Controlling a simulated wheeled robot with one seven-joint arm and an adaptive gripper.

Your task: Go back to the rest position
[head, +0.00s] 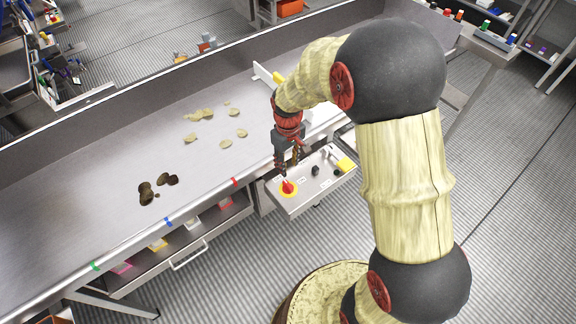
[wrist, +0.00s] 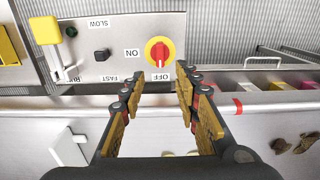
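My gripper (head: 287,164) hangs just above the control panel (head: 310,190) at the front edge of the conveyor. In the wrist view my gripper (wrist: 158,92) has its two fingers apart, with nothing between them. The red knob on its yellow ring (head: 288,187) lies close below the fingertips in the head view. In the wrist view the red knob (wrist: 159,53) is beyond the fingertips and apart from them. Its white line appears to point toward the OFF label. My arm is bent over the panel from the right.
The metal conveyor (head: 100,180) carries pale chips (head: 200,115) and dark pieces (head: 147,192). A black knob (wrist: 102,55) and a yellow-topped part (wrist: 45,30) sit on the panel. A drawer handle (head: 190,255) is below the conveyor. The floor at right is clear.

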